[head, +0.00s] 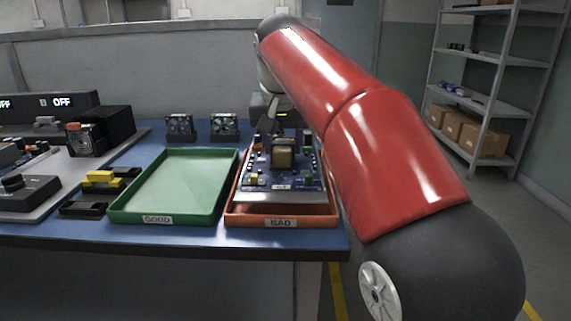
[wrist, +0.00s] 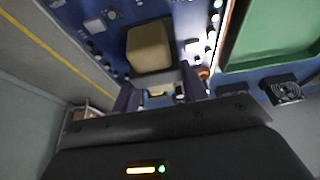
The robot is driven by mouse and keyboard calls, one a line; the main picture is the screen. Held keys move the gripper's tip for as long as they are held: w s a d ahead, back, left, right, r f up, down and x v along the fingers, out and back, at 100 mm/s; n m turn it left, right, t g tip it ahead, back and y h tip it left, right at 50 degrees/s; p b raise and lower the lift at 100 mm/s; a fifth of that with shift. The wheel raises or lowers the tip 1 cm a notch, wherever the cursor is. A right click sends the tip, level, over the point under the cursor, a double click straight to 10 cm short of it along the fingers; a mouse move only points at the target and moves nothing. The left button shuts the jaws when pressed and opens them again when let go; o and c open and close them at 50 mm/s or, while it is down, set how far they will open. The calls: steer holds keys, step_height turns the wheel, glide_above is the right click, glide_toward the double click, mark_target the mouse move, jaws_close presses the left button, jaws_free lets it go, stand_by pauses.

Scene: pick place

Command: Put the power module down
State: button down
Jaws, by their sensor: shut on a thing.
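The power module, a blue circuit board (head: 262,168) with a tan block-like part on it, is over the red-orange tray marked BAD (head: 281,223) in the head view. The board fills the upper middle of the wrist view (wrist: 185,20). My gripper (wrist: 158,90) is shut on the module at its far side; the exact contact is dark and hard to see. In the head view my red arm partly hides the gripper. I cannot tell whether the board touches the tray floor. The empty green tray marked GOOD (head: 175,185) stands to the left.
Two small fan units (head: 224,126) stand behind the trays. Yellow and black blocks (head: 104,179) and a bench panel with devices (head: 25,187) lie left of the green tray. The blue table's right edge is close to the BAD tray. A shelf with boxes (head: 482,137) stands at right.

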mark_target(283, 158)
steer(key=shift+f+b, duration=1.15)
steer(key=shift+f, duration=0.3)
steer(key=shift+f, duration=0.2)
steer(key=c, duration=0.8)
jaws_free()
steer(key=shift+o, duration=0.2)
steer(key=p+v, duration=0.4)
steer(key=v, duration=0.8)
steer(key=shift+r, duration=0.15)
